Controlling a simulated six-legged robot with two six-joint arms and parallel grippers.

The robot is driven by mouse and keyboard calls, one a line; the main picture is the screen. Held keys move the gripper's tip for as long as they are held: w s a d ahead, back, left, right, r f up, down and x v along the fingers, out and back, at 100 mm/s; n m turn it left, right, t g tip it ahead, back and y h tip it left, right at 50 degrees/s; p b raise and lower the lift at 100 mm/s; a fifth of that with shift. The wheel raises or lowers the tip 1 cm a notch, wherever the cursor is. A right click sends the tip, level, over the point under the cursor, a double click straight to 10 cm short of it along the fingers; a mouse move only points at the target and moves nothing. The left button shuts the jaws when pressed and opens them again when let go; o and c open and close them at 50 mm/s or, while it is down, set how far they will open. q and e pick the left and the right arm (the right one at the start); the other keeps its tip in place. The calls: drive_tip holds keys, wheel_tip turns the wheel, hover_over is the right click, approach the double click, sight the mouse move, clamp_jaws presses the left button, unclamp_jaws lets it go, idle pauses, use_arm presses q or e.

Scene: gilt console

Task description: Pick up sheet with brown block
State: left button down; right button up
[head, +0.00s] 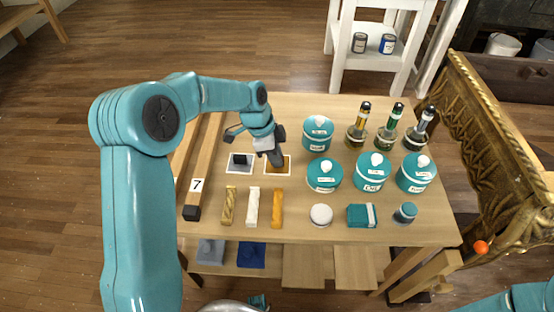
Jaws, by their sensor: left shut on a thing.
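A brown-orange sheet with a white border (284,170) lies at the middle of the wooden table, and looks flat on it. My left gripper (275,162) comes down over it from above and is shut at its middle. The brown block on it is mostly hidden by the fingers. A second sheet, grey with a white border (233,169), lies just to the left and carries a black block (240,159). My right gripper is out of view; only part of the right arm shows at the bottom right corner.
Gold, white and orange bars (277,208) lie in front of the sheet. Teal lidded jars (324,175) and bottles (389,127) stand to the right. A long numbered beam (203,165) lies left. A gilt console (490,130) stands beyond the right edge.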

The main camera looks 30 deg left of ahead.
use_arm(q)
wheel_tip(320, 180, up, 20)
drive_tip(key=p, duration=0.4)
idle(1.2)
